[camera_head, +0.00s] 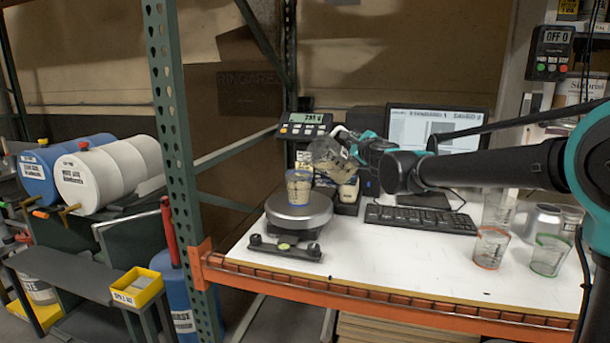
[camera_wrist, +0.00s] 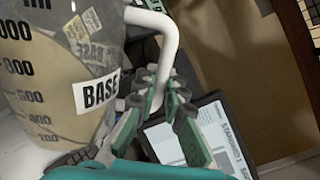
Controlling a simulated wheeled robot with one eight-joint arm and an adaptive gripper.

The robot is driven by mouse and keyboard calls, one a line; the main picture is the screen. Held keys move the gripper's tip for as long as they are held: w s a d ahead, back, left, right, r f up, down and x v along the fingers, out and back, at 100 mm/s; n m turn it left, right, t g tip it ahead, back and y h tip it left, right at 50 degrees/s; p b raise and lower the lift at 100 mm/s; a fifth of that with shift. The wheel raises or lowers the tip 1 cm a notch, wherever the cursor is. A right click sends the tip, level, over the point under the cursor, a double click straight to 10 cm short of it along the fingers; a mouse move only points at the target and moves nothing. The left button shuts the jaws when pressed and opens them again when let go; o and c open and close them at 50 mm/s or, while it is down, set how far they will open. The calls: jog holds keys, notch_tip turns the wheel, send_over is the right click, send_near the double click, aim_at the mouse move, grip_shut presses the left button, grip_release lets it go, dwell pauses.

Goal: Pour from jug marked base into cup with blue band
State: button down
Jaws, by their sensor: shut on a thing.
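My gripper (camera_head: 357,146) is shut on the white handle of the clear jug marked BASE (camera_head: 330,158). The jug is tilted toward the left, its mouth close above and to the right of the cup with the blue band (camera_head: 298,189). The cup stands upright on the round scale plate (camera_head: 310,219) and looks beige inside. I cannot make out a stream between them. In the wrist view the jug (camera_wrist: 50,105) shows its BASE label, volume marks and beige contents. My gripper's fingers (camera_wrist: 150,105) close around the handle there; the cup is not visible.
A lit scale display (camera_head: 305,124) stands behind the plate, its digits hard to read. A keyboard (camera_head: 420,219) and monitor (camera_head: 436,122) are to the right. A red-banded cup (camera_head: 490,248) and green-banded cup (camera_head: 549,256) stand front right. A green rack post (camera_head: 180,150) rises at left.

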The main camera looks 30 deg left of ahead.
jog(key=shift+s+a+r+n, duration=0.2)
jog(key=shift+a+r+n, duration=0.15)
jog(key=shift+n, duration=0.25)
dwell(1.4)
